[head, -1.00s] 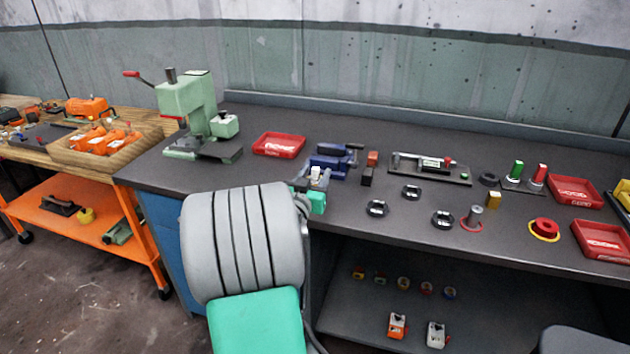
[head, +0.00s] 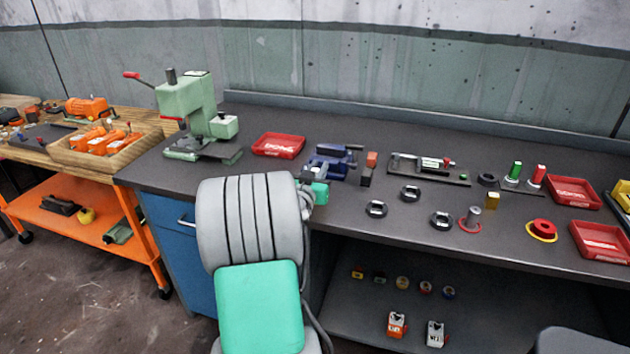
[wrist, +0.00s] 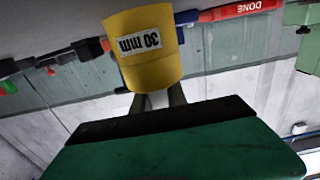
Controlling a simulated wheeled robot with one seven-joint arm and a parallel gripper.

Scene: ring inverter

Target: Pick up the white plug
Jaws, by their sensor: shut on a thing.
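My gripper (wrist: 159,98) is shut on a white piece seen between its two dark fingers in the wrist view. A yellow cylinder (wrist: 146,50) with a "30 mm" label sits right at the white piece and looks joined to it. I cannot tell the full shape of the held thing, and no separate white plug stands out on the bench. In the head view my gripper (head: 316,172) is small, over the bench's front edge near the blue vise, and mostly hidden by my arm.
A blue vise (head: 332,162) and a small orange-topped block (head: 371,160) are beyond my gripper. A green press (head: 195,115) and red tray (head: 278,145) are to the left. Black rings (head: 376,209), a green plug (head: 514,170) and a red plug (head: 538,175) are to the right.

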